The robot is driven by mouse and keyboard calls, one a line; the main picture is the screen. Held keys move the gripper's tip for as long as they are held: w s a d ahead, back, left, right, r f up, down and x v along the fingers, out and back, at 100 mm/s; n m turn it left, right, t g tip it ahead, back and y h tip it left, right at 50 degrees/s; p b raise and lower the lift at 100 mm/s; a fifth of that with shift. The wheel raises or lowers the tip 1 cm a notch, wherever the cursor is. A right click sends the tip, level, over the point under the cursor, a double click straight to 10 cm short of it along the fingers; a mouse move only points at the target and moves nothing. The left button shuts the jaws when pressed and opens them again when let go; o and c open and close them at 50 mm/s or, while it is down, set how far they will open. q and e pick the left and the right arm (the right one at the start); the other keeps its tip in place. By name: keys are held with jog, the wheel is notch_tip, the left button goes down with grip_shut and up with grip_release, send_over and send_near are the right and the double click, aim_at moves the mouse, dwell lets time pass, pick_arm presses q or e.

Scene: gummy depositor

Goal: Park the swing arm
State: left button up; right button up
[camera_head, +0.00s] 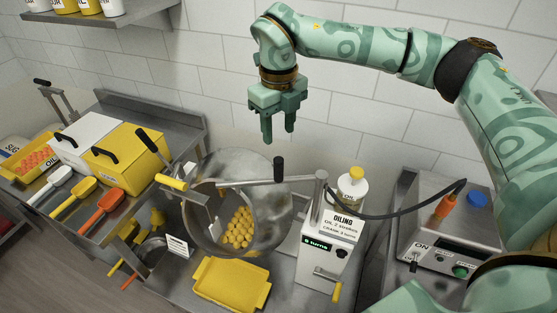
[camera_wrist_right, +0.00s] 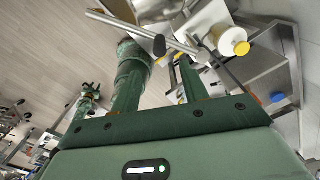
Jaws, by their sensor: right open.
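The swing arm (camera_head: 245,182) is a grey metal bar with an upright black knob (camera_head: 279,170). It reaches left from a post on the white oiling unit (camera_head: 325,245) and lies across the front of the round metal drum (camera_head: 205,245). My right gripper (camera_head: 278,130) is open and empty, fingers pointing down, above the black knob and apart from it. In the right wrist view the bar (camera_wrist_right: 120,24) and its knob (camera_wrist_right: 159,46) show beyond the two spread fingers. My left gripper is not seen.
Orange gummies (camera_head: 239,228) lie in the drum. A yellow tray (camera_head: 231,284) sits below it. A bottle with a yellow cap (camera_head: 352,185) stands beside the post. A black hose (camera_head: 400,216) runs right to a control box (camera_head: 450,245). Yellow and white bins stand left.

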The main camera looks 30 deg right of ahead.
aim_at(279, 160)
notch_tip(279, 160, down, 10)
jog(key=shift+f+p, duration=0.25)
jog(key=shift+p, duration=0.6)
jog(key=shift+f, duration=0.4)
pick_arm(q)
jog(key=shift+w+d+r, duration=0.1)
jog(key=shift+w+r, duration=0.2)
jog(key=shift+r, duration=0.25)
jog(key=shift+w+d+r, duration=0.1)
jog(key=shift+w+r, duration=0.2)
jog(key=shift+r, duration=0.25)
pick_arm(e)
jog(key=shift+c, duration=0.8)
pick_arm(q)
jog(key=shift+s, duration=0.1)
pick_arm(e)
grip_shut()
